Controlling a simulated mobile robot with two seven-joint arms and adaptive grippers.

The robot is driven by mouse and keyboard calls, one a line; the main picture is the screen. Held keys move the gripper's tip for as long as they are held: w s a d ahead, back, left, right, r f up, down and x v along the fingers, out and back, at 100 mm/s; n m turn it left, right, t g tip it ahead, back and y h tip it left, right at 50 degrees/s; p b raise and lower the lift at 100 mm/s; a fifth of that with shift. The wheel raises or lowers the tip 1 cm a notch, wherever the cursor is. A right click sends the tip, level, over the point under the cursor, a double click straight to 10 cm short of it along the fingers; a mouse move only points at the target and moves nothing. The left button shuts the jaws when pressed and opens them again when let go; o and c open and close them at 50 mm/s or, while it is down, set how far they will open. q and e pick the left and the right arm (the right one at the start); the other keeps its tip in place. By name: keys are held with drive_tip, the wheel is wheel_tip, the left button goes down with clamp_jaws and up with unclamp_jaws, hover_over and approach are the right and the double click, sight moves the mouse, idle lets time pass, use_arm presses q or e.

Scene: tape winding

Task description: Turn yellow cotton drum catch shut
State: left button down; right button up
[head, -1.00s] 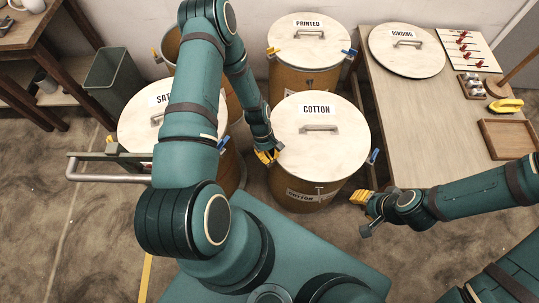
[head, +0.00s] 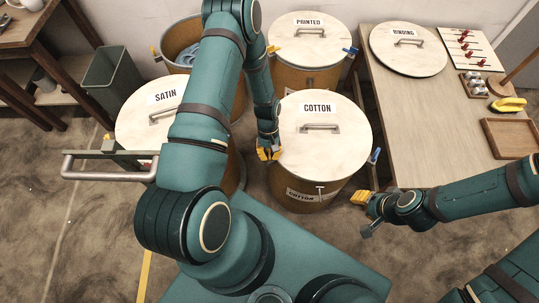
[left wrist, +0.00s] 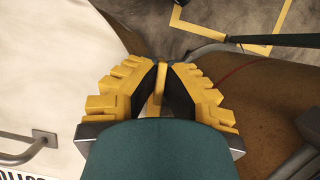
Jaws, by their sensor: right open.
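The cotton drum (head: 305,195) stands in the middle with its pale lid (head: 335,150) on; the lid also fills the left of the left wrist view (left wrist: 50,90). My left gripper (head: 268,154) is at the drum's left rim. In the left wrist view its fingers (left wrist: 164,72) close in on both sides of the yellow catch (left wrist: 158,82), beside the lid's edge. In the head view the gripper hides this catch. A blue catch (head: 375,156) sticks out at the drum's right side. My right gripper (head: 362,199) is open and empty, right of the drum.
The satin drum (head: 135,130) stands left, partly behind my left arm. The printed drum (head: 305,75) and an uncovered drum (head: 180,68) stand behind. The table (head: 430,120) at right carries the binding lid (head: 408,58), a wooden tray (head: 510,138) and small items.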

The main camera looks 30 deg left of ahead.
use_arm(q)
drive_tip(key=m+y, duration=0.1)
drive_tip(key=m, duration=0.2)
drive_tip(key=m+g+y+b, duration=0.1)
drive_tip(key=m, duration=0.2)
drive_tip(key=shift+m, duration=0.3)
drive_tip(key=m+y, duration=0.1)
drive_tip(key=m, duration=0.2)
drive_tip(key=m+y, duration=0.1)
drive_tip(key=m, duration=0.2)
drive_tip(key=shift+y+b, duration=0.3)
drive_tip(key=shift+b, duration=0.1)
drive_tip(key=shift+a+t, duration=0.1)
drive_tip(key=shift+t, duration=0.2)
drive_tip(key=c, duration=1.1)
unclamp_jaws()
drive_tip(key=v, duration=1.2)
